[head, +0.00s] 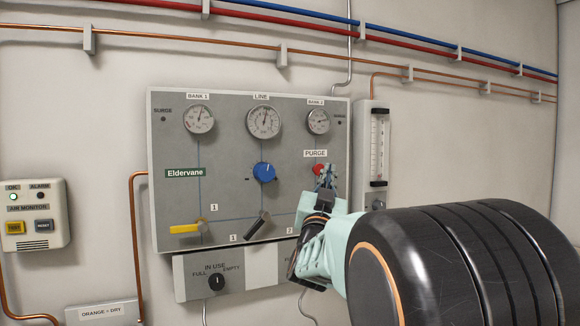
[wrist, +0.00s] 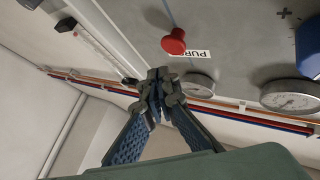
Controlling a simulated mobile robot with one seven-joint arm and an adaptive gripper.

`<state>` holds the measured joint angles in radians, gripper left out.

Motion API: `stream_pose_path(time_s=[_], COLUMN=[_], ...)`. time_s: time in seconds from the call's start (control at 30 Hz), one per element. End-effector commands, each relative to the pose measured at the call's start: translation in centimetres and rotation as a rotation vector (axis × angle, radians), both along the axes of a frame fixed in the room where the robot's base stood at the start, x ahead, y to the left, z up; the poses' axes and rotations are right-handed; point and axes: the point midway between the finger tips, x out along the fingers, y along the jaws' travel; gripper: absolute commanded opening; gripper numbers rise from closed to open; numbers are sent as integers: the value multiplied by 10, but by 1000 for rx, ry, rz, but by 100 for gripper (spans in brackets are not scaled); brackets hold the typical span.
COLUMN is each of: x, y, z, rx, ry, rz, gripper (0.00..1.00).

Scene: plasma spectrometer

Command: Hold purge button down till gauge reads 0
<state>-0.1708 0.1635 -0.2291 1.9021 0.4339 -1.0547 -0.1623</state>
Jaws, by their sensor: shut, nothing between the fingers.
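The red purge button (head: 318,169) sits under the PURGE label on the right of the grey panel. It also shows in the wrist view (wrist: 174,42), standing out from the panel. My gripper (head: 326,176) is shut and empty, its fingertips overlapping the button's right edge in the head view. In the wrist view my fingertips (wrist: 166,88) are apart from the button in the picture. The LINE gauge (head: 264,121) has its needle pointing nearly straight up. The BANK 1 gauge (head: 199,119) and BANK 2 gauge (head: 318,121) flank it. Their numbers are too small to read.
A blue knob (head: 264,172), a yellow lever (head: 187,228) and a black lever (head: 257,225) are on the panel (head: 225,155). A flow tube (head: 378,145) stands right of it. An air monitor (head: 35,213) hangs at left. Pipes run above.

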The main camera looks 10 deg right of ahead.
Motion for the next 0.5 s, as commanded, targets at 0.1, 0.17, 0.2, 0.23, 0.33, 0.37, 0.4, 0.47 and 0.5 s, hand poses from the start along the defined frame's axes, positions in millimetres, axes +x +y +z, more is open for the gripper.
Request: stream_pose_path(time_s=[0.1, 0.17, 0.2, 0.23, 0.33, 0.37, 0.4, 0.47, 0.5], x=[9, 12, 13, 13, 14, 14, 14, 14, 14], y=[2, 2, 2, 2, 2, 2, 2, 2, 2], z=[-2, -1, -1, -1, -1, -1, -1, -1, -1], rx=[0, -1, 1, 1, 1, 1, 1, 1, 1], ry=[1, 0, 0, 0, 0, 0, 0, 0, 0], rz=[0, 0, -1, -1, -1, -1, -1, -1, -1], gripper=[0, 0, 0, 0, 0, 0, 0, 0, 0])
